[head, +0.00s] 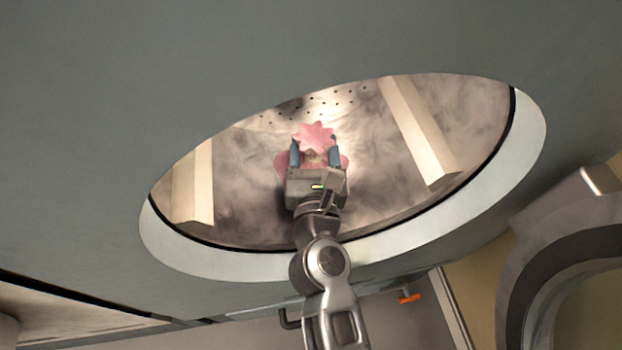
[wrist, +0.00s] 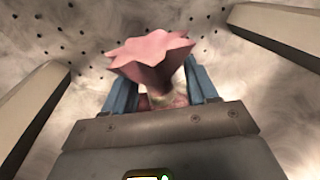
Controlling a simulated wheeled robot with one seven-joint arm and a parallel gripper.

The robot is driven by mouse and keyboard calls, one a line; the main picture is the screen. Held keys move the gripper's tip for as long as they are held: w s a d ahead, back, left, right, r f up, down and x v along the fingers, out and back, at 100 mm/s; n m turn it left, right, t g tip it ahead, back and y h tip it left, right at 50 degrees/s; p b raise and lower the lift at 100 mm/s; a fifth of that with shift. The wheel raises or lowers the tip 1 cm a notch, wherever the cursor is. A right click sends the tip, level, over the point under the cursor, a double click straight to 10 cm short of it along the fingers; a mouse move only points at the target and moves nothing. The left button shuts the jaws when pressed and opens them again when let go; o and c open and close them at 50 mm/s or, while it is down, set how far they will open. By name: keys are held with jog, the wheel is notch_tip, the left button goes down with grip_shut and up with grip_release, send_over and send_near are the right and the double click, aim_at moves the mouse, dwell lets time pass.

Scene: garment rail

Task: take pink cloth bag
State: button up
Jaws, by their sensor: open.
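The pink cloth bag (head: 314,136) sits inside a round opening, with a ruffled, star-shaped top and a wider body partly hidden behind my gripper. My gripper (head: 315,153) is open, with one blue finger on each side of the bag's narrow neck. In the wrist view the bag's flared top (wrist: 152,55) rises between the two fingers of my gripper (wrist: 160,92). A pale band shows at the neck below the top. I cannot tell whether either finger touches the bag. The lower body of the bag is mostly hidden by the gripper in the wrist view.
The round opening has a pale rim (head: 500,190) with a dark inner edge. Inside, a cream bar stands on the left (head: 193,185) and another on the right (head: 420,130), both apart from my gripper. The back wall has small holes. An orange piece (head: 409,298) shows below.

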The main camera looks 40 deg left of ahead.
jog(key=shift+w+a, duration=0.45)
jog(key=shift+w, duration=0.05)
jog(key=shift+c, duration=0.3)
grip_shut()
